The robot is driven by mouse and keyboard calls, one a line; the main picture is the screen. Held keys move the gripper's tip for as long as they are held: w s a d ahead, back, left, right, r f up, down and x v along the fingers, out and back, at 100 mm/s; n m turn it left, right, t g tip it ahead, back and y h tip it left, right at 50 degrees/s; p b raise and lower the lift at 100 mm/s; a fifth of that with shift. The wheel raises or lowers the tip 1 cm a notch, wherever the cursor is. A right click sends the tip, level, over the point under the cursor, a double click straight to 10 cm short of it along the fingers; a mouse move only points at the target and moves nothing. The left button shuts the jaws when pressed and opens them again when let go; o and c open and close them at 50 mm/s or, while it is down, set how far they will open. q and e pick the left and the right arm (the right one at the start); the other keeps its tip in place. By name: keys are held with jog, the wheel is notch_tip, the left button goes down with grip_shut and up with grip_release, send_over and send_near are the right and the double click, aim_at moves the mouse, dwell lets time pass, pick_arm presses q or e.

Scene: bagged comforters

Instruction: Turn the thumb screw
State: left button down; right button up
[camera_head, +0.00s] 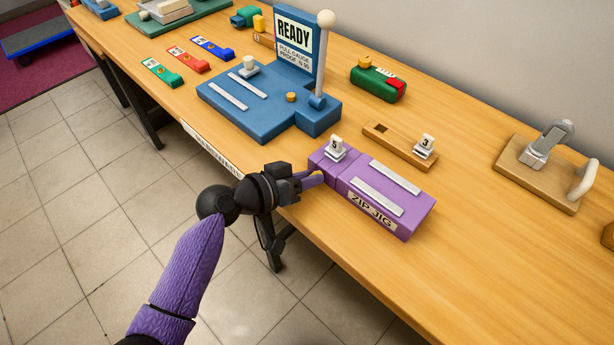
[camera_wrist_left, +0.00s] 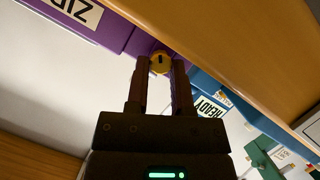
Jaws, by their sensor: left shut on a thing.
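The thumb screw (camera_wrist_left: 160,63) is a small round yellow knob with a dark slot on the end of the purple zip jig, in the left wrist view. My left gripper (camera_wrist_left: 160,72) is shut on it, one finger on each side. In the head view the purple zip jig (camera_head: 385,205) lies near the table's front edge. There my left gripper (camera_head: 318,180) reaches its left end, and the screw is hidden. My right gripper is not in view.
The wooden table (camera_head: 470,240) carries a blue gauge stand (camera_head: 265,115) with a READY sign. A wooden block (camera_head: 385,142) with a tag marked 3, a green and red block (camera_head: 378,82) and a wooden clamp base (camera_head: 540,180) lie behind. Table right of the jig is clear.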

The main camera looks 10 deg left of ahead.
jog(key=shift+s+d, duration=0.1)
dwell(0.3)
pick_arm(q)
jog(key=c, duration=0.6)
grip_release()
jog(key=shift+o, duration=0.6)
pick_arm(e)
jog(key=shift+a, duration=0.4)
pick_arm(q)
jog(key=p+v, duration=0.1)
jog(key=v, duration=0.9)
jog(key=shift+p, duration=0.3)
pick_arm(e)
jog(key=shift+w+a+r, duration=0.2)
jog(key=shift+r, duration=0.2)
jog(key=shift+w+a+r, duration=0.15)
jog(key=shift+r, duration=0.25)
pick_arm(q)
jog(key=shift+c, duration=0.2)
